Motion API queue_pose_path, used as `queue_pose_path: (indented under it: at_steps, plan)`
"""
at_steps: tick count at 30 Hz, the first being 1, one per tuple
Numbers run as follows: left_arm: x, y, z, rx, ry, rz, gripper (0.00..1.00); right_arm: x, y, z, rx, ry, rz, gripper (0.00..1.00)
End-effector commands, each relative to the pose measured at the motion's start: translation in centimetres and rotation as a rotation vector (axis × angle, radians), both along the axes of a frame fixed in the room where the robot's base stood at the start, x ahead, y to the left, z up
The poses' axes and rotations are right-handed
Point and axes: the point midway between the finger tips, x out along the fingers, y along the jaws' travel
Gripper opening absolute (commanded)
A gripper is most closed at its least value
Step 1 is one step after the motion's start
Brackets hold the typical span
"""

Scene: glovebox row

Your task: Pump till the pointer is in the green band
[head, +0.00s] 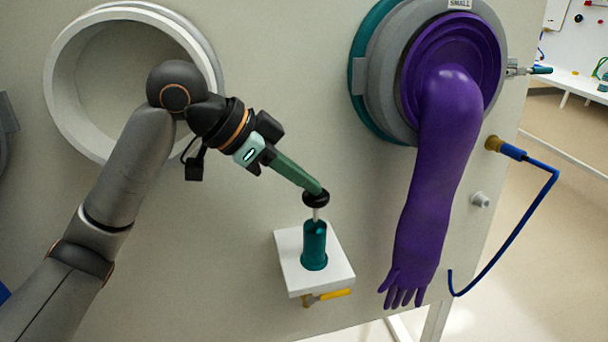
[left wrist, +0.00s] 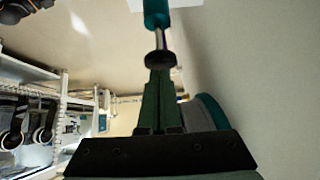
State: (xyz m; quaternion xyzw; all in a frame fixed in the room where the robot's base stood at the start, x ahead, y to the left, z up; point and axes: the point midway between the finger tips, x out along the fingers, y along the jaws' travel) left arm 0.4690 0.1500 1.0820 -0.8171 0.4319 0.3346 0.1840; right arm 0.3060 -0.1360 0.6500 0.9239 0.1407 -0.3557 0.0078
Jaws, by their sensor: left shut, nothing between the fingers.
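A teal pump (head: 314,246) stands upright on a white block on the panel, with a metal rod and a black round knob (head: 316,198) on top. The rod shows partly out of the body. My left gripper (head: 318,190) is shut and empty, its green fingertips at the knob, seemingly touching it from above. In the left wrist view the shut fingers (left wrist: 158,72) end at the black knob (left wrist: 160,59), with the rod and teal body (left wrist: 156,14) beyond. No gauge, pointer or green band can be made out. My right gripper is not in view.
A purple glove (head: 432,190) hangs from a round port right of the pump. A white open port ring (head: 60,85) is behind my left arm. A yellow-handled valve (head: 334,295) sits under the white block (head: 335,278). A blue hose (head: 512,228) hangs at the panel's right edge.

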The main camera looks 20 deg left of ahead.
Motion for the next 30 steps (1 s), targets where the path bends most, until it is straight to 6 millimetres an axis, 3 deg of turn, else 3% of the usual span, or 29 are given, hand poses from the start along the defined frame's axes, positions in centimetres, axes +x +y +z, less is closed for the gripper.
queue_pose_path:
  at_steps: [4,9,13,25,30]
  plan:
    - [0.0,0.0,-0.4,0.000,0.001,0.001,0.00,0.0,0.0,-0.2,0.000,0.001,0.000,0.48]
    - [0.0,0.1,-3.5,0.002,0.004,0.002,0.00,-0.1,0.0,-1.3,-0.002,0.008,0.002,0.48]
    - [0.0,0.0,-4.8,0.003,0.003,0.001,0.00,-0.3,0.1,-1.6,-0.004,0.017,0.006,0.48]
    - [0.0,0.0,-4.9,0.007,0.010,0.000,0.00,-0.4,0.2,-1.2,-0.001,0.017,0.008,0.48]
    - [0.2,-0.1,-3.7,0.006,0.010,-0.001,0.00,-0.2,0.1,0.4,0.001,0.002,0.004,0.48]
